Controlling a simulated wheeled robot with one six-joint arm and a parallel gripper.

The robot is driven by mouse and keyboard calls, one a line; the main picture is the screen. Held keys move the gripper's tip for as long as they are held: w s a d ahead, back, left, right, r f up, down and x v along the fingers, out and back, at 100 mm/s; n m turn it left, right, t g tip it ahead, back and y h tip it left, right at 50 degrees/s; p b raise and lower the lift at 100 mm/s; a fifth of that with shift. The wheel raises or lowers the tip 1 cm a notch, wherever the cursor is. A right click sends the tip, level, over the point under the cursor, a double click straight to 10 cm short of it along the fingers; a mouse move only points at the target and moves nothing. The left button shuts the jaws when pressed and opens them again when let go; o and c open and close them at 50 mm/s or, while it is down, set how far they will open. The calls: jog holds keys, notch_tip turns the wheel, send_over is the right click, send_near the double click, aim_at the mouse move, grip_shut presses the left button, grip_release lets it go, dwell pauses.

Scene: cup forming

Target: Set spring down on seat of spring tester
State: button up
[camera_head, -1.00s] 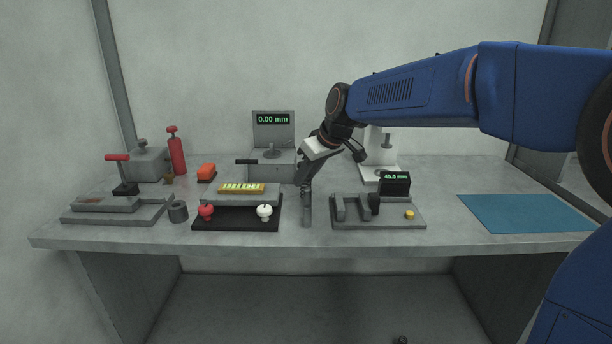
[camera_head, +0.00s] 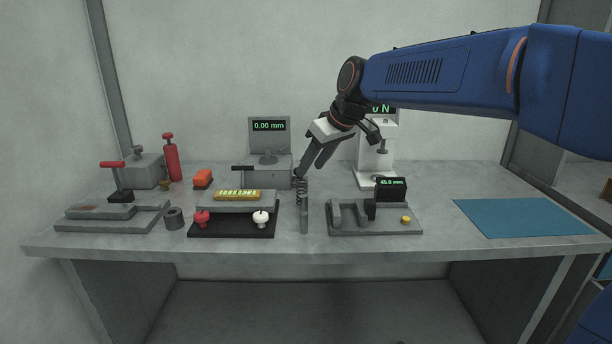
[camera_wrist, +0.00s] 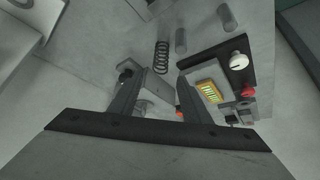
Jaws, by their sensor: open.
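The spring (camera_head: 301,192) is a dark coil standing upright on the bench, just behind a slim grey pin. It also shows in the wrist view (camera_wrist: 161,57), beyond my fingertips. My gripper (camera_head: 309,170) is open and empty, tilted, with its fingertips close above the spring's top; I cannot tell whether they touch it. In the wrist view my gripper (camera_wrist: 155,78) has its two fingers wide apart. The spring tester (camera_head: 376,165) is the white stand at the back right with an "N" display, partly hidden by my arm. Its seat is not clearly visible.
The grey pin (camera_head: 304,216) stands in front of the spring. A fixture with a 45.0 mm display (camera_head: 390,188) is to the right. A grey gauge reading 0.00 mm (camera_head: 269,138) is behind. A black tray (camera_head: 235,231) is left. A blue mat (camera_head: 520,218) lies clear at right.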

jog(key=v, duration=0.4)
jog(key=shift+r, duration=0.15)
jog(key=shift+s+d, duration=0.15)
jog(key=s+d+f+m, duration=0.1)
jog(key=s+d+f, duration=0.1)
jog(key=s+d, duration=0.2)
jog(key=s+d+f+m+h, duration=0.1)
jog(key=s+d+f+m, duration=0.1)
jog(key=s+d, duration=0.3)
jog(key=s+d+f+m+h, duration=0.1)
jog(key=s+d+f, duration=0.3)
jog(key=s, duration=0.3)
jog(key=shift+s+d+f, duration=0.1)
jog(key=shift+s+d, duration=0.15)
jog(key=shift+d, duration=0.2)
jog(key=shift+o, duration=0.5)
jog(key=s+d+f+m+h, duration=0.1)
jog(key=s+d+f+m, duration=0.1)
jog(key=s+d+f, duration=0.2)
jog(key=s+d+f+m+h, duration=0.1)
jog(key=s+d+f, duration=0.3)
jog(key=s+f, duration=0.5)
jog(key=s+m, duration=0.1)
jog(key=s, duration=0.2)
jog(key=shift+d+m+h, duration=0.2)
jog(key=shift+m+h, duration=0.1)
jog(key=shift+f, duration=0.1)
